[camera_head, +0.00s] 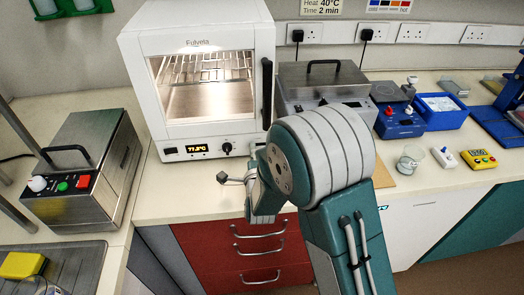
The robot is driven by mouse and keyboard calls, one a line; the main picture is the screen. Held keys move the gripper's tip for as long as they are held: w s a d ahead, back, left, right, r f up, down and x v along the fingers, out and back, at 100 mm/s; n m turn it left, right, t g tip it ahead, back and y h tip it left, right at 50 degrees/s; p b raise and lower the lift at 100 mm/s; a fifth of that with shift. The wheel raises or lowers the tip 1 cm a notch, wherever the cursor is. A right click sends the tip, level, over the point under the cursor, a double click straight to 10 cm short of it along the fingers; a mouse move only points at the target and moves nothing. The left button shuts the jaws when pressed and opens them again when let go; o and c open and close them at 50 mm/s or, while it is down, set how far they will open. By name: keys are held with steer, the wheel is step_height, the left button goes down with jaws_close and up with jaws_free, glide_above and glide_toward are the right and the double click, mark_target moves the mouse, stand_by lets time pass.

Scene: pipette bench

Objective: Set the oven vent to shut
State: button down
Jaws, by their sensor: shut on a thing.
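The white Fulvela oven (199,28) stands at the back left of the bench. Its glass door (200,85) is closed, and its lit inside shows wire racks. Below the door are a display (197,149) reading about 77 °C and a dark round knob (227,148). I cannot make out a marked vent or its setting. My arm reaches in at the front right of the oven. The wrist end shows just below the oven's lower right corner, with a small grey part jutting left. My gripper's fingertips are not clear; the arm hides whatever they touch.
A steel box with a handle (85,165) and coloured buttons stands at the left. A steel bath (322,80) stands right of the oven. A beaker (410,158), a yellow timer (479,159) and blue trays (442,110) are on the right. Red drawers (250,255) lie below the bench.

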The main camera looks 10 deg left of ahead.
steer(key=shift+s+a+f, duration=0.1)
steer(key=shift+f, duration=0.1)
steer(key=c, duration=0.6)
jaws_free()
steer(key=shift+c, duration=0.2)
steer(key=shift+a, duration=0.2)
steer(key=shift+s+d, duration=0.15)
steer(key=shift+s, duration=0.05)
steer(key=v, duration=1.1)
steer(key=shift+s, duration=0.25)
